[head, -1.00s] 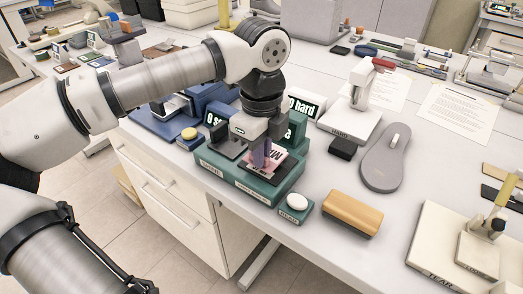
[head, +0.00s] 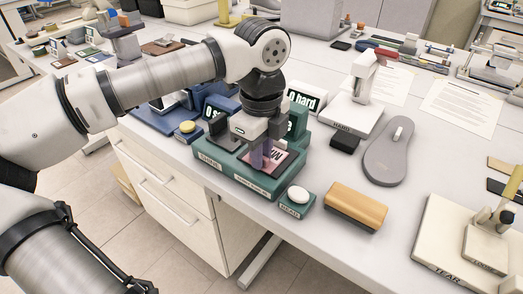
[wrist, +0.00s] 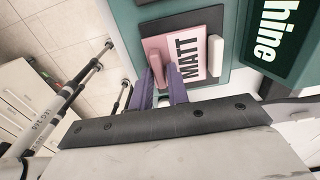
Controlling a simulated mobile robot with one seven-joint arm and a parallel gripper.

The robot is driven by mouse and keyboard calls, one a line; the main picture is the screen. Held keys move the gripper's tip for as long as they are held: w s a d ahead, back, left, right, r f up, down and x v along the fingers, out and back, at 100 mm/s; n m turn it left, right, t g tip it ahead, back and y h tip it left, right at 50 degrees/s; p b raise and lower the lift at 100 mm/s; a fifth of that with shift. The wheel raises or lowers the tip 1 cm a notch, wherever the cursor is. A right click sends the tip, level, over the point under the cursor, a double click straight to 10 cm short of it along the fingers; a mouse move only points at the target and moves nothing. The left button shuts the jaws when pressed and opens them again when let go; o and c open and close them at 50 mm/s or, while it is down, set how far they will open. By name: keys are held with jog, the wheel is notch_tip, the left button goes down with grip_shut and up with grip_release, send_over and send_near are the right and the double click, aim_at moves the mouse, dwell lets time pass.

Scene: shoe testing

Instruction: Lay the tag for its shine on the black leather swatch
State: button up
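The pink-and-white tag reading MATT (wrist: 185,58) lies over the black swatch (wrist: 207,17) in the wrist view, leaving a dark border showing. The tag also shows in the head view (head: 280,158), on the green shine tester (head: 213,161). A pink upright tab (wrist: 157,68) rises from the tag. My gripper (wrist: 160,80) has its purple fingers on either side of this tab, with a narrow gap between them; they look parted from it. In the head view my gripper (head: 264,153) comes down from above and hides part of the tag and swatch.
A pale block (wrist: 215,55) stands beside the tag. The green display reading "shine" (wrist: 270,30) is close by. A READ button (head: 298,194) and a wooden-topped block (head: 356,206) lie at the front right. The hardness tester (head: 352,115) stands behind. The table edge is close in front.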

jog(key=shift+o, duration=1.4)
jog(key=shift+r, duration=0.1)
notch_tip(320, 180, up, 14)
jog(key=shift+b, duration=0.35)
